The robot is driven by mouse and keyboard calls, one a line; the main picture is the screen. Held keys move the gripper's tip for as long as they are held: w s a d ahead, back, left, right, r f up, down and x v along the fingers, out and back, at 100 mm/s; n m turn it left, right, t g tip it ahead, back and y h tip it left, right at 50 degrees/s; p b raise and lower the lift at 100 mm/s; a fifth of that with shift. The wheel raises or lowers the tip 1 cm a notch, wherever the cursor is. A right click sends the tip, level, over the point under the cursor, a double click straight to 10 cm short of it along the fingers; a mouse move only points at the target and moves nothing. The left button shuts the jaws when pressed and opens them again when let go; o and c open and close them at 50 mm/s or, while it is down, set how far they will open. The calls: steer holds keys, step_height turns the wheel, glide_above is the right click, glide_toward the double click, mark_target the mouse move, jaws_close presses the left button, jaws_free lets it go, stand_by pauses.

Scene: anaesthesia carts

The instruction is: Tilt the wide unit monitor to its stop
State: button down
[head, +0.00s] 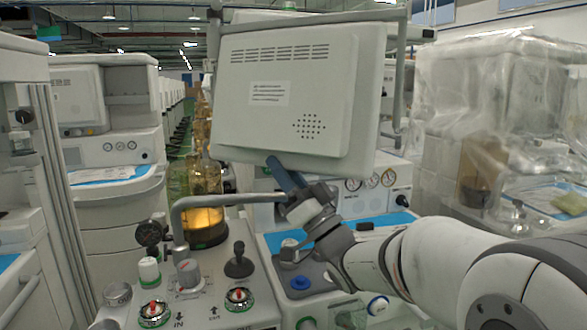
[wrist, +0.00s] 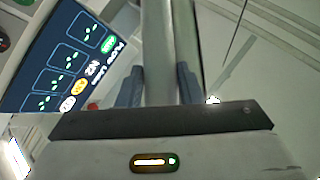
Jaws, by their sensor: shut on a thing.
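The monitor (head: 290,95) shows its pale back in the head view, with vent slots, a label and a speaker grille. It leans slightly in the picture. My gripper (head: 276,163) is at its lower edge, with a blue finger reaching up to the edge. In the wrist view, my gripper (wrist: 159,85) has its two blue fingers on either side of a grey bar (wrist: 159,45) and is shut on it. The part of the monitor that the bar belongs to is hidden in the head view. A lit screen (wrist: 75,60) with green figures shows at left in the wrist view.
A grey tube rail (head: 225,199) crosses just left of my gripper. Knobs (head: 239,262) and gauges stand on the cart top below. An amber vaporiser-like bottle (head: 205,185) stands behind. Plastic-wrapped equipment (head: 500,95) is at right, another cart (head: 110,150) at left.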

steer(key=shift+s+a+r+m, duration=0.2)
steer(key=shift+s+m, duration=0.1)
steer(key=shift+s, duration=0.1)
steer(key=c, duration=1)
jaws_free()
steer(key=shift+t+h, duration=0.3)
steer(key=shift+f, duration=0.1)
steer(key=v, duration=0.7)
steer(key=shift+s+d+f, duration=0.2)
steer(key=shift+d+f, duration=0.05)
